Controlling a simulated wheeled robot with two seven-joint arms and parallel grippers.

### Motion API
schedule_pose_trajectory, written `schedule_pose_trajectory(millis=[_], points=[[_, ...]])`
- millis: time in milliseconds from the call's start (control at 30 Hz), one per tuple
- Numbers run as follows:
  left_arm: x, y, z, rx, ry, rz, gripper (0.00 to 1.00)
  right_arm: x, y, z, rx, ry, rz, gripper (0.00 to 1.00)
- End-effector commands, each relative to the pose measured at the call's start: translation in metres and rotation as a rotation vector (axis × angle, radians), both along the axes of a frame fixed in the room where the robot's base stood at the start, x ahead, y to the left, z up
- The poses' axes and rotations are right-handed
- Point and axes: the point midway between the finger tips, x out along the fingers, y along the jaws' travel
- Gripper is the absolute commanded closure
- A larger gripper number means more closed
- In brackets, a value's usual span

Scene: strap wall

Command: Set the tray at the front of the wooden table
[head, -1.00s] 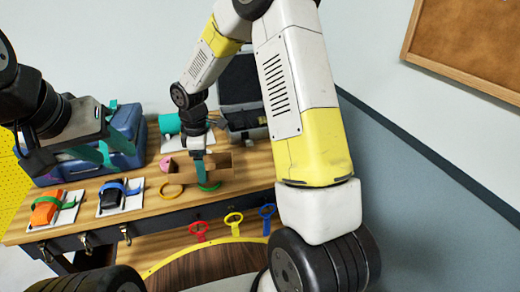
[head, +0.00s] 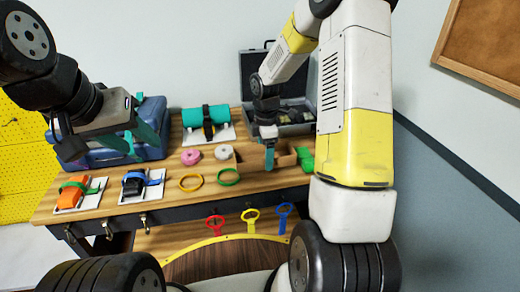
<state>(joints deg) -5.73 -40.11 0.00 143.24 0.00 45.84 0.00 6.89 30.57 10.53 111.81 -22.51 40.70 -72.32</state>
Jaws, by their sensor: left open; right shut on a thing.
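The tray (head: 246,160) is a small brown open box at the right part of the wooden table (head: 110,205), behind the front edge. My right gripper (head: 269,162) points down and is shut on the tray's wall. Its fingers hide part of the tray. I cannot tell whether the tray touches the tabletop. My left gripper (head: 106,140) is open and empty, in front of the blue case at the left.
Yellow (head: 190,182) and green (head: 228,176) rings lie left of the tray, pink (head: 190,157) and white (head: 223,152) rolls behind them. Green blocks (head: 306,160) are close on its right. An open dark case (head: 262,70) stands behind. Strapped orange (head: 74,191) and blue (head: 134,184) items lie left.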

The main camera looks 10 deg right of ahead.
Motion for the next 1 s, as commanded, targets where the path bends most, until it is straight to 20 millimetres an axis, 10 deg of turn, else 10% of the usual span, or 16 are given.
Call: schedule_pose_trajectory(millis=[500, 533, 600, 1000], points=[[0.0, 0.0, 0.0, 0.0, 0.0, 0.0, 0.53, 0.001, -0.01, -0.037, 0.0, 0.001, -0.002, 0.76], [0.0, 0.0, 0.0, 0.0, 0.0, 0.0, 0.53, 0.0, -0.01, -0.037, 0.0, 0.001, -0.002, 0.19], [0.0, 0.0, 0.0, 0.0, 0.0, 0.0, 0.53, 0.0, -0.01, -0.037, 0.0, 0.001, -0.002, 0.05], [0.0, 0.0, 0.0, 0.0, 0.0, 0.0, 0.53, 0.001, -0.011, -0.031, -0.001, -0.001, -0.002, 0.0]])
